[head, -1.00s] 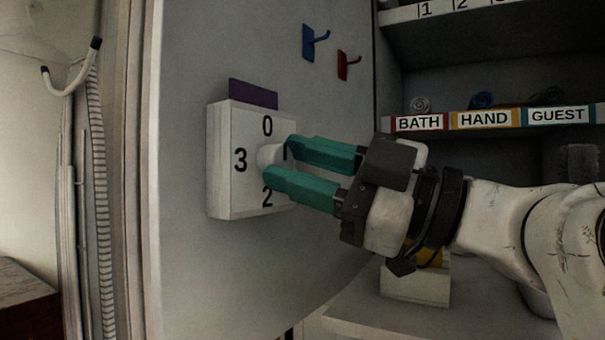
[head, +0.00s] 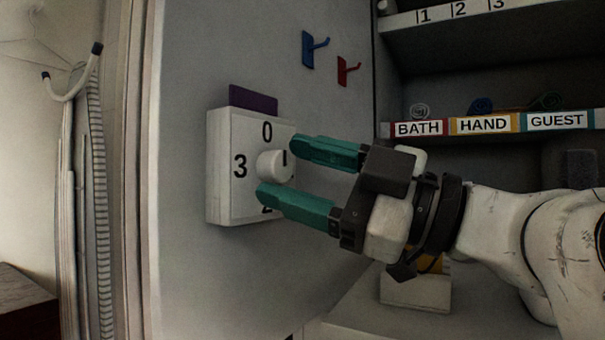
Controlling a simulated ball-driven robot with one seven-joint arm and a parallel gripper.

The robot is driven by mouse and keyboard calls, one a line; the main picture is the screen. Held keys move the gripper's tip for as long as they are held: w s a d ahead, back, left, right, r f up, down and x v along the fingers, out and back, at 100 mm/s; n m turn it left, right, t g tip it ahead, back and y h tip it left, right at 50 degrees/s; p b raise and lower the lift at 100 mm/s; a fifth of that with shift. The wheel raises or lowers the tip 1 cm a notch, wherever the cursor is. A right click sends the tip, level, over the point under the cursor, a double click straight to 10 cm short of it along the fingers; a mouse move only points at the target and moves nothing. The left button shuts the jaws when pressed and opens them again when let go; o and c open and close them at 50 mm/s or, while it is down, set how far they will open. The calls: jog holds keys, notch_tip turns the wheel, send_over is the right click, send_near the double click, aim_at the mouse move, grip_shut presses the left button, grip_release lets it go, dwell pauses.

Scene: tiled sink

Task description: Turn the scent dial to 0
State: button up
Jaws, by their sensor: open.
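The scent dial is a white box (head: 225,200) on the grey wall panel, with a round white knob (head: 271,167) in its middle. Numeral 0 is above the knob, 3 is to its left, and 2 is below, mostly hidden by my lower finger. A short dark mark shows at the knob's right side; I cannot tell whether it is a pointer or the numeral 1. My gripper (head: 278,168) comes from the right. Its teal fingers are open, one above and one below the knob, with visible gaps to it.
A purple block (head: 253,97) sits on top of the dial box. A blue hook (head: 309,48) and a red hook (head: 343,70) are on the panel above right. The panel below the dial is clear.

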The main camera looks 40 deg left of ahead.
jog(key=p+v, duration=0.2)
jog(key=v, duration=0.9)
jog(key=shift+p, duration=0.35)
jog(key=shift+a, duration=0.1)
